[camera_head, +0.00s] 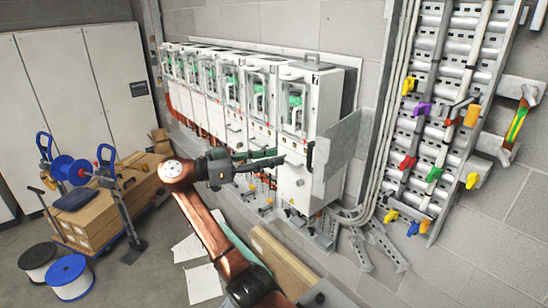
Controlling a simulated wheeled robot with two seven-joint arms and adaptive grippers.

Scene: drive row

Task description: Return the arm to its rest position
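My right arm (221,245) is copper-coloured and comes up from the bottom middle, bending at a pale round joint cap. My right gripper (278,157) is dark and points right, in front of the nearest drive cabinet (292,185) at the end of the row. Its fingers look close together; I cannot tell whether they are open or touch the cabinet front. I see nothing held in them. My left gripper is out of view.
A row of white drive cabinets (228,120) lines the wall. A grey open panel (335,150) stands at the near end. A cable ladder (440,110) is at right. Boxes (90,220), cable spools (70,277) and a reel stand are at left. Papers (203,284) lie on the floor.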

